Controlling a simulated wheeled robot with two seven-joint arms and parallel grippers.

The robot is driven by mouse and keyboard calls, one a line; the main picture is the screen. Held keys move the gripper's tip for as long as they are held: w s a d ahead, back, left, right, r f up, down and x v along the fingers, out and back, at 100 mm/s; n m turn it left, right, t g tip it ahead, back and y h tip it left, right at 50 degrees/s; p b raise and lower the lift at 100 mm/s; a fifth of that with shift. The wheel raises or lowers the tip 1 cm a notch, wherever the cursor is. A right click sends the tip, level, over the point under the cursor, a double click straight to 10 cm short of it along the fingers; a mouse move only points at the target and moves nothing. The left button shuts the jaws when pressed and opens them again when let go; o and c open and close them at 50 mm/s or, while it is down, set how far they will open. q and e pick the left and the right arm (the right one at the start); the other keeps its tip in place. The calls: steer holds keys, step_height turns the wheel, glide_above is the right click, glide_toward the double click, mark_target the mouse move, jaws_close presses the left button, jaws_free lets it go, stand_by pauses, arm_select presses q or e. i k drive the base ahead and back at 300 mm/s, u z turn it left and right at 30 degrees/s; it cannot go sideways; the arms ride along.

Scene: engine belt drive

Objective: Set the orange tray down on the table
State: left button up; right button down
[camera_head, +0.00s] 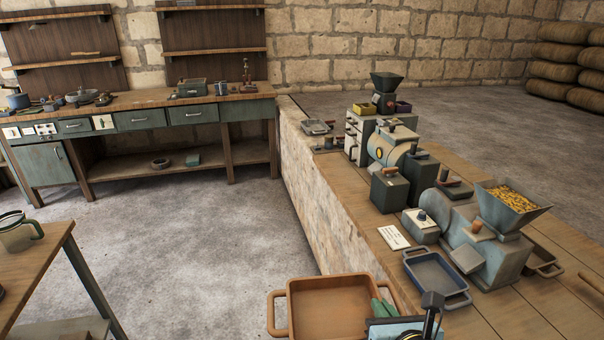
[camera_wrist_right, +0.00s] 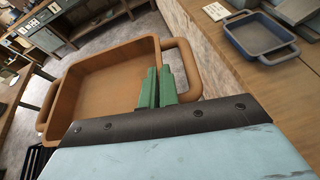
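The orange tray (camera_head: 333,305) is empty and hangs in the air at the bottom middle of the head view, in front of the long table's left edge. It also shows in the wrist view (camera_wrist_right: 102,85), with a loop handle at each end. My right gripper (camera_head: 383,307) is at the tray's right end. Its green fingers (camera_wrist_right: 157,88) are close together at the rim beside the right handle and appear shut on the tray; the exact contact is partly hidden. The wooden table (camera_head: 520,305) runs along the right. My left gripper is not in view.
A blue tray (camera_head: 436,277) sits on the table near the tray, beside a grinder (camera_head: 487,240) with a yellow-filled hopper. A white card (camera_head: 394,237) and several machines stand farther back. Bare tabletop shows at the near right. A workbench (camera_head: 140,98) stands behind.

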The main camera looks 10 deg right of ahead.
mark_target(352, 182)
steer(key=u, duration=0.6)
steer(key=i, duration=3.1)
steer(key=z, duration=1.75)
steer(key=i, duration=0.65)
steer(key=z, duration=0.6)
